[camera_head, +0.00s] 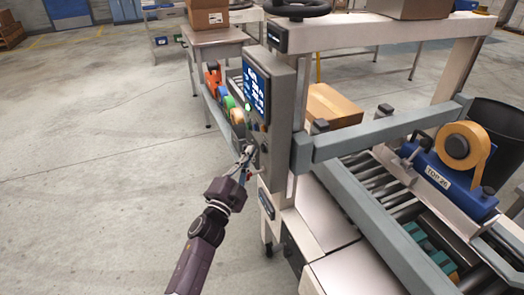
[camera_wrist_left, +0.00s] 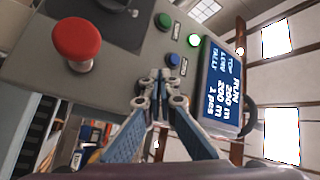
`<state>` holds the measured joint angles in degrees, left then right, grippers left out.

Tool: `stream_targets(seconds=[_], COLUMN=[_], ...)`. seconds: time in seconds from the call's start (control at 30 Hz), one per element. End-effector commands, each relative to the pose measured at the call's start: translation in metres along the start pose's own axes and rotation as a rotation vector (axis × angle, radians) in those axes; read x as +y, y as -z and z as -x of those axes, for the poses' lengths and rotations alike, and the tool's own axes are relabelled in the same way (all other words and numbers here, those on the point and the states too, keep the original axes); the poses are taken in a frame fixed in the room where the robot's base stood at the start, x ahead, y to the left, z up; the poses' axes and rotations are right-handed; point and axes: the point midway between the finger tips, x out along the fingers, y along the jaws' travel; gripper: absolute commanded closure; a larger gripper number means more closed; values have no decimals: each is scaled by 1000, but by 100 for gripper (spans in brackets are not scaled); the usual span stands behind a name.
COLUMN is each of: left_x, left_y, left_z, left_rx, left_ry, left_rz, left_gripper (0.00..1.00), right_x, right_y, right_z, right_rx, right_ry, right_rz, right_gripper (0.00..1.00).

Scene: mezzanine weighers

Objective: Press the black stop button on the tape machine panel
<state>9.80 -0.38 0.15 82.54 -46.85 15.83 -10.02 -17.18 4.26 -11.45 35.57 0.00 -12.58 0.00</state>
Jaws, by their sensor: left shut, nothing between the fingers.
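The tape machine's control panel (camera_head: 268,85) stands upright near the middle of the head view, with a lit blue screen (camera_head: 256,92). In the left wrist view the panel (camera_wrist_left: 128,50) carries a large red mushroom button (camera_wrist_left: 76,42), a green button (camera_wrist_left: 163,20), a blue button (camera_wrist_left: 171,60) and a lit green lamp (camera_wrist_left: 194,40). I cannot make out the black stop button; my fingers cover part of the panel. My left gripper (camera_head: 246,153) is shut and empty, its tips (camera_wrist_left: 160,84) close to the panel below the screen. Contact cannot be told. My right gripper is not in view.
A grey side rail (camera_head: 380,135) and roller conveyor (camera_head: 370,183) lie right of the panel. A cardboard box (camera_head: 333,105) sits behind it. A blue tape head (camera_head: 455,175) with an orange roll is at right. The floor (camera_head: 90,150) at left is clear.

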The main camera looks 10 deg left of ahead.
Motion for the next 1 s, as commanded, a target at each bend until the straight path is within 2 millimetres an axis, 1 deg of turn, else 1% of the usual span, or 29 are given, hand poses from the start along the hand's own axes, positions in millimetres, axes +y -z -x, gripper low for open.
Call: stream_targets(seconds=[1.0], left_x=[1], left_y=[1], left_z=[-1], left_rx=[0], left_ry=[-1], left_rz=[0], left_gripper=[100], right_x=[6], right_y=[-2], right_z=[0], right_rx=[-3], right_ry=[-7], right_rz=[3], right_gripper=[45])
